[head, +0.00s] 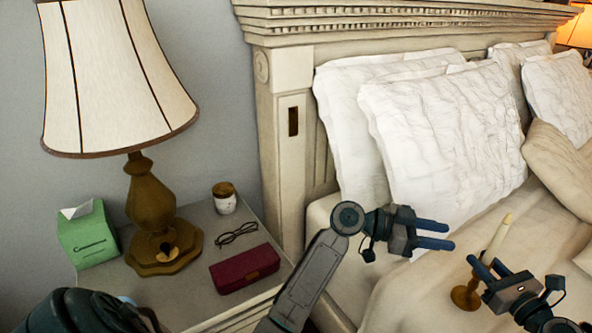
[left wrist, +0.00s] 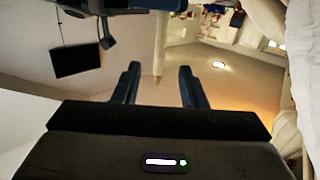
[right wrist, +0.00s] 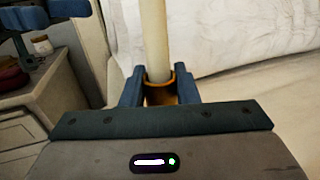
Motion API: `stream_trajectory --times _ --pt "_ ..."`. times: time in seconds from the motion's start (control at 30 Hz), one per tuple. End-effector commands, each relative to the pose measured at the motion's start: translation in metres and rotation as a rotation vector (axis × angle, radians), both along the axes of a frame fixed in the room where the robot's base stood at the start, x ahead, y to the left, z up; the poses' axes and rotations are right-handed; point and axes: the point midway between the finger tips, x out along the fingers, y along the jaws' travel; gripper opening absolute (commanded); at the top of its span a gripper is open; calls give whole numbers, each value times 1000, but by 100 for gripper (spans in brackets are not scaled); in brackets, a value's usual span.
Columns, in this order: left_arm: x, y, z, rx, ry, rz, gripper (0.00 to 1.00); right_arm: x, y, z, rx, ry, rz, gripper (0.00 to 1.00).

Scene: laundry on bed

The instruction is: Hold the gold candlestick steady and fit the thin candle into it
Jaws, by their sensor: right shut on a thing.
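The gold candlestick (head: 463,296) stands on the bed at the lower right of the head view. The thin cream candle (head: 497,238) rises from its top, leaning slightly right in that view. In the right wrist view, the candle (right wrist: 155,40) has its lower end inside the gold cup (right wrist: 160,96), with the rim around it. My right gripper (head: 482,262) is shut on the candlestick at this cup. My left gripper (head: 448,236) is open and empty, left of the candle and apart from it. The candle (left wrist: 161,40) also shows beyond its fingers in the left wrist view.
The nightstand (head: 205,295) at left holds a lamp (head: 150,200), a green tissue box (head: 88,235), a red case (head: 245,268), glasses (head: 236,233) and a small jar (head: 224,198). White pillows (head: 440,130) lean on the headboard (head: 285,75) behind the candle.

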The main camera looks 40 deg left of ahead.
Motion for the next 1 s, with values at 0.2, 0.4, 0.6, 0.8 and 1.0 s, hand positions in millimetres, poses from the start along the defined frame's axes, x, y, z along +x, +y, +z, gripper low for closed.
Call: stream_trajectory --times 0.2,0.4,0.6,0.8,1.0 --pt "-43 13 -91 139 213 106 38 0 0 0 0 0 0 0" --pt "-111 43 -184 312 473 274 38 0 0 0 1 1 0 0" --pt "-195 83 -251 478 707 478 38 0 0 0 0 1 0 0" --pt "-279 126 -284 627 888 699 38 0 0 0 0 1 0 0" --pt "-334 156 -291 720 978 860 38 0 0 0 0 0 0 0"
